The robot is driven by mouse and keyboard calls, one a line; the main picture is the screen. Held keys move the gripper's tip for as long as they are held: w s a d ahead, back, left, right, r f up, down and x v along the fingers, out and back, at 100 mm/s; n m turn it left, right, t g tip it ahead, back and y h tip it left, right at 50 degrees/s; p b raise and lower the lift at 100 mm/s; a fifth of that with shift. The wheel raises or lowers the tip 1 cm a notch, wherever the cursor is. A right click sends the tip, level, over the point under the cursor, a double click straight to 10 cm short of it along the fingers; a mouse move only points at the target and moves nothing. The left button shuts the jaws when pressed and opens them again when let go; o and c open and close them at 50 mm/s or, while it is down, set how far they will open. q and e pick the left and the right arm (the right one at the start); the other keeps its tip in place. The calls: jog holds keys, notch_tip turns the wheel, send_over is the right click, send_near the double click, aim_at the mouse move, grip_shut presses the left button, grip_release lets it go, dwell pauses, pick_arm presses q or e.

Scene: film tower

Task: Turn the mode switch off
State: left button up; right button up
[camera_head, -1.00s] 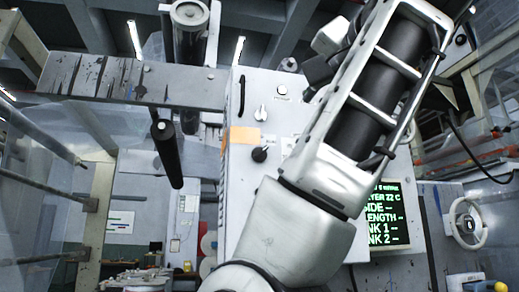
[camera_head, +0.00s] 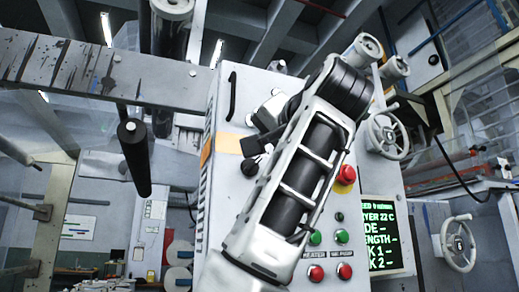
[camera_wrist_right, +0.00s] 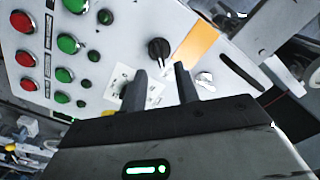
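A grey control panel (camera_head: 225,215) carries a black rotary knob (camera_head: 250,167) beside an orange label (camera_head: 228,144). The knob also shows in the right wrist view (camera_wrist_right: 158,48), its pointer towards the gripper. A white rotary switch (camera_wrist_right: 204,80) sits on the label's other side. I cannot read which one is the mode switch. My right gripper (camera_head: 257,131) is in front of the panel, partly covering this area. In the right wrist view its dark fingers (camera_wrist_right: 158,68) are apart with nothing between them, just short of the black knob. My left gripper is out of view.
Green buttons (camera_wrist_right: 67,44) and red buttons (camera_wrist_right: 24,60) fill the panel's lower part. A red emergency button (camera_head: 346,174), a green-text screen (camera_head: 380,235) and a handwheel (camera_head: 388,134) lie to the right.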

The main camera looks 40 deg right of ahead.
aim_at(256, 161)
jog(key=p+x, duration=0.1)
jog(key=x, duration=0.3)
jog(key=shift+w, duration=0.25)
jog(key=shift+d, duration=0.1)
grip_shut()
